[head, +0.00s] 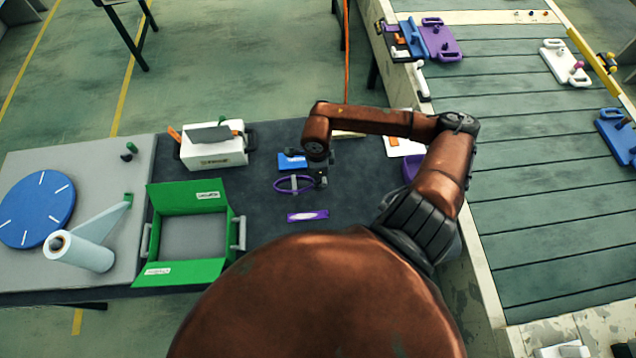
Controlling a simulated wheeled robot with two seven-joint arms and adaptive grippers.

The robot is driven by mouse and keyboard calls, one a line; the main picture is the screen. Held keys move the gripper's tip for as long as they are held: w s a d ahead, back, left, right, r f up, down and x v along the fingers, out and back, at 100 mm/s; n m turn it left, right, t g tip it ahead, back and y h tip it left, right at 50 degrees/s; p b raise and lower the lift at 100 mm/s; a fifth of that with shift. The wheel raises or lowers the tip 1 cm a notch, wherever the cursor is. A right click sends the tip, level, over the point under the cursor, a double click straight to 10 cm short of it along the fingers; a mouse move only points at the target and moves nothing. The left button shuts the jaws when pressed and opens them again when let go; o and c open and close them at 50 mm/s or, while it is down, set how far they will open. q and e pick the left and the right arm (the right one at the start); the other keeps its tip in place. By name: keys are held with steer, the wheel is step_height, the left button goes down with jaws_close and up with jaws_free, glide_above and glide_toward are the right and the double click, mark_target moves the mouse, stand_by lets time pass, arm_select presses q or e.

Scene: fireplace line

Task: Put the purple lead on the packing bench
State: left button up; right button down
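A purple loop that looks like the lead (277,188) shows over the dark top of the packing bench (262,205), with a small grey piece across its middle. I cannot tell whether it rests on the bench or hangs just above it. My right gripper (320,180) points down at the loop's right end, where the two meet in the picture. Its fingers are small and dark, so whether they are open or shut on the loop is unclear. My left gripper is not in view.
A flat purple piece with a pale label (308,216) lies nearer me. An open green box (190,270) is left; a white case (214,152) and a blue item (291,162) are behind. A slatted conveyor (530,220) with several items is right.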

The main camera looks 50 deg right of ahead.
steer(key=shift+d+f, duration=0.2)
steer(key=shift+f, duration=0.75)
steer(key=shift+d+f, duration=0.15)
steer(key=shift+f, duration=0.8)
steer(key=c, duration=1.7)
jaws_free()
steer(key=shift+c, duration=0.2)
step_height(320, 180, up, 12)
steer(key=shift+r, duration=0.1)
